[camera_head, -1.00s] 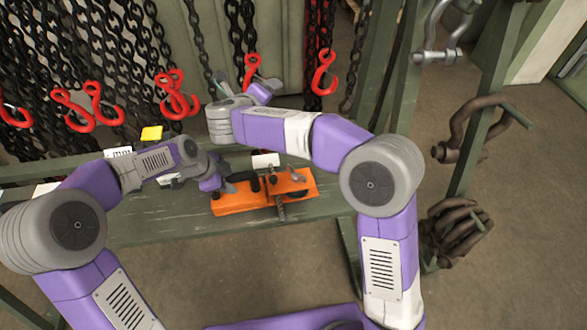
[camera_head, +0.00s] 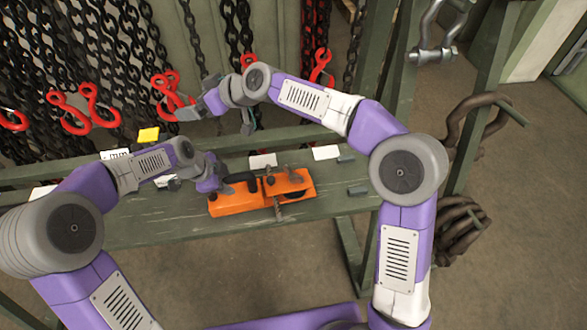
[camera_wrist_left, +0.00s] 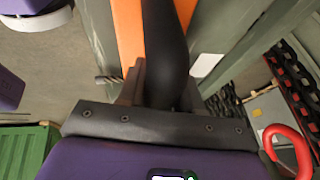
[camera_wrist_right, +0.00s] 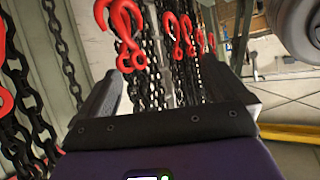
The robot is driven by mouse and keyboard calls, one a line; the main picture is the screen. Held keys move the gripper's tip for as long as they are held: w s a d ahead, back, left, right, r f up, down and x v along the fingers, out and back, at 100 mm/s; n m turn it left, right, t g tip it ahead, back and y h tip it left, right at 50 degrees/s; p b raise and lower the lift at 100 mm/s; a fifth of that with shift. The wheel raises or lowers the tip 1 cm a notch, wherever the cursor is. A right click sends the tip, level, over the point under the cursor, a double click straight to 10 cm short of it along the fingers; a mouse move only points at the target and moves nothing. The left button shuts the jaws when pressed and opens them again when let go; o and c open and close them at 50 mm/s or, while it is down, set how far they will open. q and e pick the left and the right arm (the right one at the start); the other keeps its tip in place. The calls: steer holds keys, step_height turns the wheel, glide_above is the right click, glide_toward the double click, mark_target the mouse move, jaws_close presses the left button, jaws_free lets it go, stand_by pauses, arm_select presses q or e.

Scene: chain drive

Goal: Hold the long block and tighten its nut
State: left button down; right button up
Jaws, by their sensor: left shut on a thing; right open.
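The long orange block (camera_head: 240,204) lies on the green bench, with a black handle on its top and dark metal parts toward its right end. A threaded-looking rod (camera_head: 278,208) sticks out on its near side. The nut is too small to tell apart. My left gripper (camera_head: 224,180) is at the block's left end, shut on the black handle. In the left wrist view the handle (camera_wrist_left: 165,45) runs between the fingers, with the orange body (camera_wrist_left: 128,30) beside it. My right gripper (camera_head: 196,98) is open and empty, raised behind the bench near the hanging chains and away from the block.
Red hooks (camera_head: 72,108) on dark chains hang behind the bench; several show ahead of my right gripper (camera_wrist_right: 165,90).

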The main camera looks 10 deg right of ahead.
steer(key=s+d+f+n+g+h, duration=0.2)
steer(key=s+d+f+n+g, duration=0.1)
steer(key=d+f+n, duration=0.15)
steer(key=n+g+h, duration=0.4)
steer(key=n+h, duration=0.5)
steer(key=n, duration=0.1)
glide_above(294, 171)
step_height(294, 171, down, 6)
step_height(294, 171, down, 11)
steer(key=shift+w+f, duration=0.1)
steer(key=shift+f, duration=0.05)
steer(key=shift+a, duration=0.1)
steer(key=c, duration=1)
